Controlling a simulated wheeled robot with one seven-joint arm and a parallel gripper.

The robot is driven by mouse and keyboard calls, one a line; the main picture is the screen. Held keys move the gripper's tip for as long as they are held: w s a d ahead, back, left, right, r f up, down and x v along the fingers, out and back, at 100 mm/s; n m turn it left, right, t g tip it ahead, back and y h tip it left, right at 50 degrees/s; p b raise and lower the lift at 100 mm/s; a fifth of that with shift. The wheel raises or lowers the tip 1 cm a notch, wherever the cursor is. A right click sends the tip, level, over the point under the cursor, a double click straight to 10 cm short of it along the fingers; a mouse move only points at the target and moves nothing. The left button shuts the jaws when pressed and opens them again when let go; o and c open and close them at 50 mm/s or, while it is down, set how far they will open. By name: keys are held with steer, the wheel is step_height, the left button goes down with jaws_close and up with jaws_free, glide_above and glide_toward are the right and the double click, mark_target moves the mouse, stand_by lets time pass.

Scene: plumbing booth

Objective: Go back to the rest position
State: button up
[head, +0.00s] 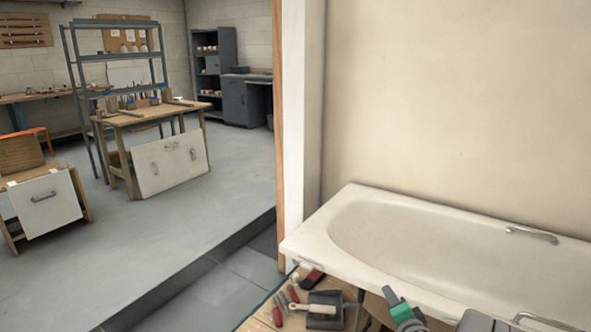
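My gripper cannot be made out in the head view. Grey rounded shapes at the bottom right edge are cut off by the frame, and I cannot tell what they are. A white bathtub (335,208) with metal grab handles stands against the cream wall at the right. A wooden work surface (262,318) in front of it carries a dustpan (326,299) with a pale-handled brush (310,309), red-handled tools (281,306) and a small red item (312,277). A green and grey object (402,310) is at the bottom.
A wall end with a wooden edge (279,110) stands left of the tub. A raised floor step (200,262) crosses below it. Beyond are a workbench (130,119), shelving (68,60), a low bench with a white panel (45,205) and open grey floor (110,225).

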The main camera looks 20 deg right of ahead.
steer(key=a+r+n+g+y+p, duration=0.55)
steer(key=a+r+n+p, duration=0.55)
steer(key=a+r, duration=0.75)
steer(key=s+a+r+n+g+h+p, duration=0.1)
steer(key=s+a+r+n+g+p, duration=0.1)
steer(key=s, duration=0.6)
steer(key=s+a+r+n+g+h+p, duration=0.1)
steer(key=s+a+r+n+g+p, duration=0.1)
steer(key=s+a+r+g+p, duration=0.2)
steer(key=s+a+r+p, duration=0.3)
steer(key=s+r+p, duration=0.1)
steer(key=r, duration=0.2)
steer(key=shift+s+r+p, duration=0.15)
steer(key=shift+r+p, duration=0.15)
steer(key=shift+p, duration=0.05)
